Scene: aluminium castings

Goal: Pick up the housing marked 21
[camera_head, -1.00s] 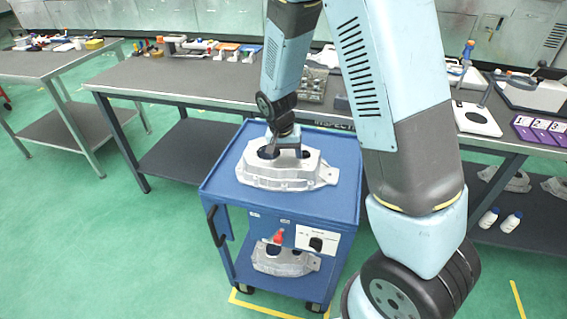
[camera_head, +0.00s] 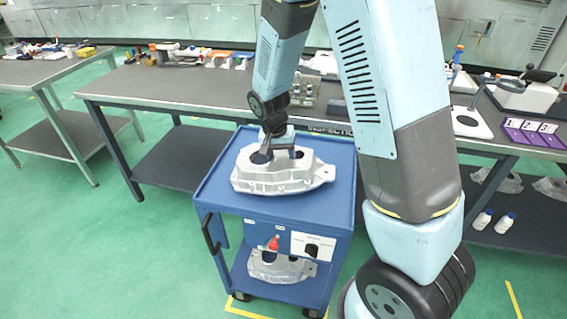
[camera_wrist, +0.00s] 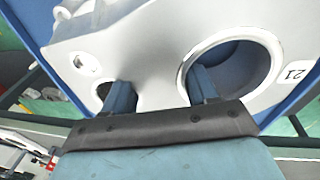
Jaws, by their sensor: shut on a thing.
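The housing marked 21 (camera_head: 268,181) is a silver-grey casting with large round openings, over the top of the blue cart (camera_head: 335,205). In the wrist view the housing (camera_wrist: 150,42) shows its white "21" label at the right, beside a large round bore. My gripper (camera_head: 281,152) comes down from above, shut on the housing. In the wrist view my gripper (camera_wrist: 163,96) has one finger in each of two openings; the fingertips are hidden inside. The housing looks level. A small gap below it cannot be clearly made out.
A long dark workbench (camera_head: 200,88) with tools and trays stands right behind the cart. Green floor (camera_head: 80,240) is free to the left.

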